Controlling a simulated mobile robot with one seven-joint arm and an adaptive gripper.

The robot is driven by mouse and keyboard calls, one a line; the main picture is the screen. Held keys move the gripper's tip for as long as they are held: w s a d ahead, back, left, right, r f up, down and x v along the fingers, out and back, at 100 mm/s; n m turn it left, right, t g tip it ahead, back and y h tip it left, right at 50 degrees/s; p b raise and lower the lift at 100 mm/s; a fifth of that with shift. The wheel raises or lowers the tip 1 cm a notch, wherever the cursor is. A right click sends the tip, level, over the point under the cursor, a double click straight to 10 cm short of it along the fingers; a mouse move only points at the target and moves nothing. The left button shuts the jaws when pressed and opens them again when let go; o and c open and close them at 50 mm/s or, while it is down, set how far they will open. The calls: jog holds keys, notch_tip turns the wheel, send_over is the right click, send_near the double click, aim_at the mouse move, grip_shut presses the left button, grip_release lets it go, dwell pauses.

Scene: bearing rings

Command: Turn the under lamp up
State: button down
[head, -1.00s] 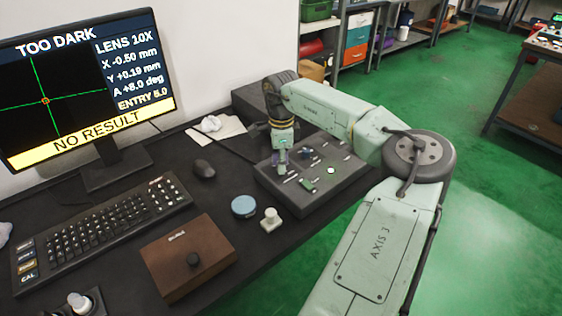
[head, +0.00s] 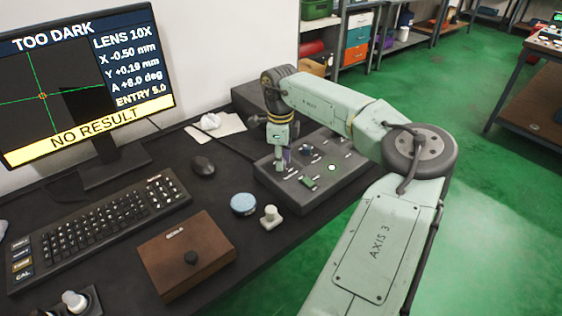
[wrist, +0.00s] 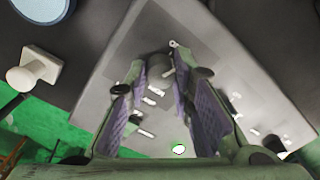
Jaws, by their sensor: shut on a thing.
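The grey control box (head: 340,185) stands at the back right of the desk, with several pale marks, small controls and a lit white button (head: 332,168) on top. My gripper (head: 281,163) reaches down onto its left part. In the wrist view, the purple-padded fingers (wrist: 160,82) are around a small grey knob (wrist: 186,62), which is partly hidden by them. I cannot read which control it is. The monitor (head: 70,155) reads "TOO DARK" and "NO RESULT". Its picture is dark grey with a black block right of the green cross.
A blue round pad (head: 243,204) and a white stamp-like piece (head: 270,217) lie in front of the box.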

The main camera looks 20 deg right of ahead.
jog(key=m+b, duration=0.1)
jog(key=m, duration=0.3)
jog(key=shift+f+m+b, duration=0.1)
jog(key=shift+m+b, duration=0.2)
jog(key=shift+b, duration=0.1)
jog(key=m+b, duration=0.1)
jog(key=m, duration=0.3)
jog(key=shift+m, duration=0.3)
jog(key=m+b, duration=0.1)
jog(key=m, duration=0.3)
jog(key=shift+m, duration=0.3)
jog(key=shift+m+g+b, duration=0.3)
jog(key=shift+m+b, duration=0.25)
jog(key=shift+m, duration=1.15)
jog(key=c, duration=1.4)
grip_release()
jog(key=shift+o, duration=0.2)
